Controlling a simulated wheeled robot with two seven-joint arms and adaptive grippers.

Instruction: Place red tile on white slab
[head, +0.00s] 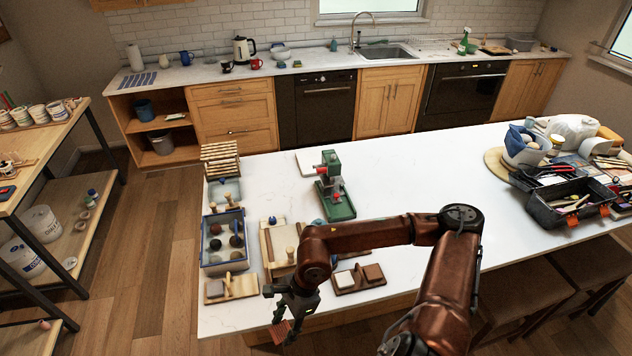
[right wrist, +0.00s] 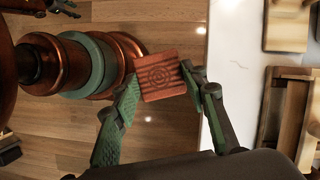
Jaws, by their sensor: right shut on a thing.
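My right gripper (head: 284,318) is shut on the red tile (head: 281,332), which hangs beyond the near edge of the white table, over the floor. A flat white slab (head: 308,162) lies at the far side of the table, partly hidden behind a green press. A smaller white square (head: 343,279) sits in a wooden tray near the table's front. My left gripper does not show in the head view.
The green press (head: 333,188) stands beside the slab. The wooden tray (head: 358,290) also holds a brown square. A blue-grey box with balls (head: 225,262) and wooden boards fill the table's left end. A black toolbox (head: 567,200) is at right. The table's middle is clear.

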